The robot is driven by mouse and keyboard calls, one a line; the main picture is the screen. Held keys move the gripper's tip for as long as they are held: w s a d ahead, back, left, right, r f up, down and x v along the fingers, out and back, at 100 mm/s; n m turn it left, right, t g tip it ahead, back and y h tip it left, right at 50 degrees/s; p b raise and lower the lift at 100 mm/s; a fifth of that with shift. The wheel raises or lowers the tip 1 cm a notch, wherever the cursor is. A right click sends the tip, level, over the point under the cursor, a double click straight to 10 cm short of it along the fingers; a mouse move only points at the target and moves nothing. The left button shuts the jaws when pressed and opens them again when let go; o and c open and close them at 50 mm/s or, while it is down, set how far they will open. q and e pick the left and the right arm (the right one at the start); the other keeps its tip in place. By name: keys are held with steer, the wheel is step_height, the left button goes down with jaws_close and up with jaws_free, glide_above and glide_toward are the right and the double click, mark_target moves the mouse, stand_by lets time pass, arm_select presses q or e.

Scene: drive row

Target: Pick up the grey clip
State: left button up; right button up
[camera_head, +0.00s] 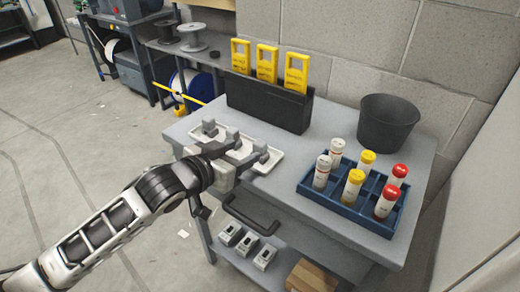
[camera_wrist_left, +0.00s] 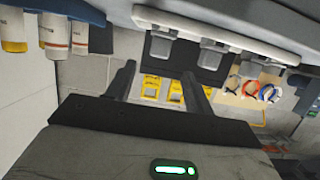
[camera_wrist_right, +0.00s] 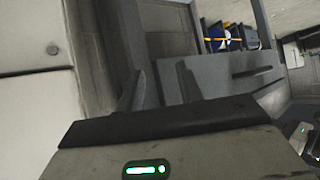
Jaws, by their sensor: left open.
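Grey clips (camera_head: 262,148) sit in a row on a white tray (camera_head: 270,163) at the table's left side. Two show clearly in the left wrist view, a nearer clip (camera_wrist_left: 160,45) and another clip (camera_wrist_left: 213,55), both seen upside down. My left gripper (camera_head: 232,160) is at the near side of the tray, partly covering it in the head view. In its wrist view the fingers (camera_wrist_left: 160,88) are apart with nothing held between them. My right gripper (camera_wrist_right: 158,85) shows only in its own wrist view, fingers apart and empty.
A blue rack (camera_head: 345,209) of capped tubes stands right of the tray. A black holder (camera_head: 268,107) with yellow devices is behind it, and a dark bin (camera_head: 388,123) stands at the back right. A shelf below holds white boxes (camera_head: 246,243) and a brown box (camera_head: 311,277).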

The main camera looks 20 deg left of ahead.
mark_target(258, 144)
arm_select(q)
steer(key=shift+x, duration=3.2)
steer(key=shift+d, duration=0.1)
steer(key=shift+s, duration=0.1)
steer(key=shift+c, duration=0.3)
steer(key=c, duration=1)
